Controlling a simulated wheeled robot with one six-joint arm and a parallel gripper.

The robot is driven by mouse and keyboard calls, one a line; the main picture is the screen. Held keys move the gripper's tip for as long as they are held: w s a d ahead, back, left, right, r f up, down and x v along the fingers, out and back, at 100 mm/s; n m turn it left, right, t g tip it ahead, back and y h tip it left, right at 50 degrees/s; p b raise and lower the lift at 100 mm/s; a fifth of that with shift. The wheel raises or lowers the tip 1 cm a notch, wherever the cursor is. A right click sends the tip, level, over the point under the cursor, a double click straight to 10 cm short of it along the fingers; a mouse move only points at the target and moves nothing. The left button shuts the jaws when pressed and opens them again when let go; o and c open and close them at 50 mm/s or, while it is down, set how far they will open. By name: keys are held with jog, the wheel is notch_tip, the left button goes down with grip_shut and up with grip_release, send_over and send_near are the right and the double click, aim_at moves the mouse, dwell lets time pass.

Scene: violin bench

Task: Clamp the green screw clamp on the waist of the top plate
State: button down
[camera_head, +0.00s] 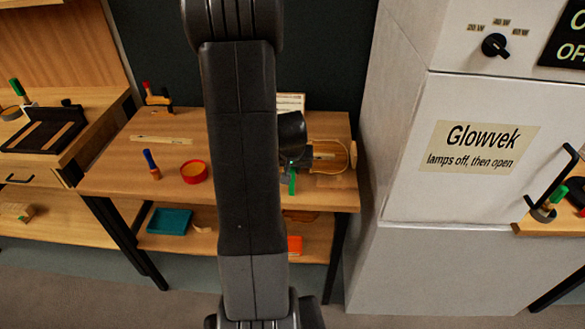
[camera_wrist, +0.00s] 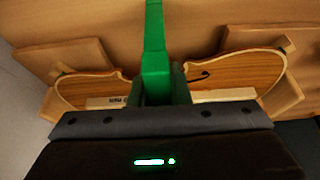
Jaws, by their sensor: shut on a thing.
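The green screw clamp (camera_wrist: 155,55) stands in the middle of the wrist view, between the dark fingers of my gripper (camera_wrist: 164,86). My gripper is shut on it. The top plate (camera_wrist: 245,73), pale wood with a dark f-hole, shows on both sides of the clamp at the narrow waist. The clamp hides the waist edge, so I cannot tell whether its jaws touch the plate. In the head view, the top plate (camera_head: 345,150) lies at the bench's right end. The green clamp (camera_head: 292,183) shows at its left, below my gripper (camera_head: 294,157); my arm hides much there.
Wooden blocks (camera_wrist: 289,101) surround the plate. On the bench (camera_head: 240,193) are a red-rimmed pot (camera_head: 194,172), a blue-handled tool (camera_head: 151,163) and a pale strip (camera_head: 162,139). A red-topped clamp (camera_head: 157,95) stands behind. A white cabinet (camera_head: 440,180) stands close on the right.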

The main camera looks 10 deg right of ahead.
jog(key=shift+w+d+p, duration=0.2)
jog(key=shift+w+d, duration=0.05)
jog(key=shift+w, duration=0.65)
jog(key=shift+w+d+p, duration=0.15)
jog(key=shift+w+d, duration=0.15)
jog(key=shift+w, duration=0.55)
jog(key=shift+w+d+p, duration=0.2)
jog(key=shift+w+d, duration=0.05)
jog(key=shift+w, duration=0.65)
jog(key=c, duration=1.3)
grip_release()
jog(key=shift+r, duration=0.1)
jog(key=v, duration=1.3)
jog(key=shift+s+a+r, duration=0.1)
jog(key=shift+s+r, duration=0.1)
jog(key=shift+r, duration=0.05)
jog(key=x, duration=1.3)
jog(key=shift+w+f, duration=0.2)
jog(key=shift+f, duration=0.15)
jog(key=shift+s, duration=0.1)
